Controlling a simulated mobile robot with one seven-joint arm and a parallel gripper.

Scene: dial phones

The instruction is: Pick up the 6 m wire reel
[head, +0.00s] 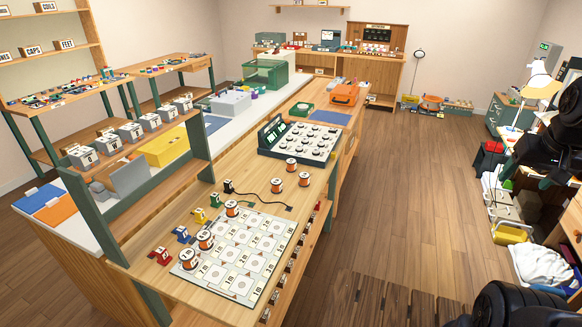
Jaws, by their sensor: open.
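Several wire reels with orange windings and pale labelled tops stand on the near wooden bench. Three loose reels stand beyond the mat: a far reel (291,165), a right reel (304,180) and a left reel (277,186). Another reel (232,208) stands at the mat's far left corner. Two more, a reel (205,240) and a reel (188,258), stand by its left edge. The labels are too small to read, so I cannot tell which is the 6 m reel. My gripper (528,166) is at the right edge, open and empty, far from the reels.
A white numbered mat (240,272) lies on the bench. A dark-framed board of dials (300,143) stands behind the reels. Small red, blue, yellow and black items with a black cable (262,197) lie left of the reels. The wooden floor (420,190) right of the bench is clear.

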